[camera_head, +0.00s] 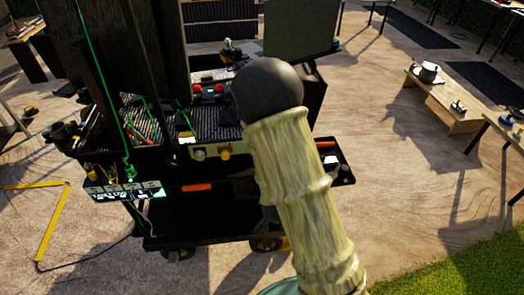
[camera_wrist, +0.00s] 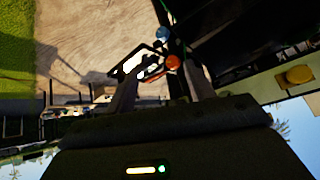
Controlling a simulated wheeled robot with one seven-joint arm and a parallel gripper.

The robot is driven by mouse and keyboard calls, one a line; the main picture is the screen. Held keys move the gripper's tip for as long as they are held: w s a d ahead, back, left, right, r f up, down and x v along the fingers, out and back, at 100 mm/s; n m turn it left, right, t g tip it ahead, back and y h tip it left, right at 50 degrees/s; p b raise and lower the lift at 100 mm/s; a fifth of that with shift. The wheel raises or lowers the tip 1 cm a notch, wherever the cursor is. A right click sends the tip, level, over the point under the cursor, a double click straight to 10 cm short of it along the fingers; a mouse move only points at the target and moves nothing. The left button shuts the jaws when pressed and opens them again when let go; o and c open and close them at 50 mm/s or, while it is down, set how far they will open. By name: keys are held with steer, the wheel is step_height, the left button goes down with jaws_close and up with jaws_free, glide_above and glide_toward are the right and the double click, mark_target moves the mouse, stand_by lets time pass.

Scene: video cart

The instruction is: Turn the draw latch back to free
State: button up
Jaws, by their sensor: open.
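I cannot pick out the draw latch with certainty in either view. The black video cart (camera_head: 205,225) stands left of centre in the head view, partly hidden behind my raised arm. My gripper is hidden in the head view. In the wrist view my gripper (camera_wrist: 158,75) is open, its two fingers spread apart. A red-orange round knob (camera_wrist: 173,62) appears in the gap, nearer the right finger, with a blue knob (camera_wrist: 162,33) beyond it. I cannot tell their distance from the fingers. Nothing is visibly held.
Yellow knobs (camera_head: 224,153) sit on the cart's front edge, and one yellow knob (camera_wrist: 299,75) shows at right in the wrist view. An orange bar (camera_head: 197,187) lies below. A green cable (camera_head: 98,75) hangs at left. A wooden bench (camera_head: 450,112) stands right; paving between is clear.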

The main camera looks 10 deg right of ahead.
steer(key=a+r+n+t+p, duration=0.1)
steer(key=t, duration=0.2)
steer(key=a+r+n+t+y+p, duration=0.1)
steer(key=n+t+p, duration=0.1)
steer(key=t, duration=0.2)
steer(key=s+a+r+n+t+y+p, duration=0.1)
steer(key=n+t, duration=0.1)
steer(key=t, duration=0.1)
steer(key=shift+a+r+t+p, duration=0.25)
steer(key=shift+r+t+p, duration=0.05)
steer(key=shift+w, duration=0.1)
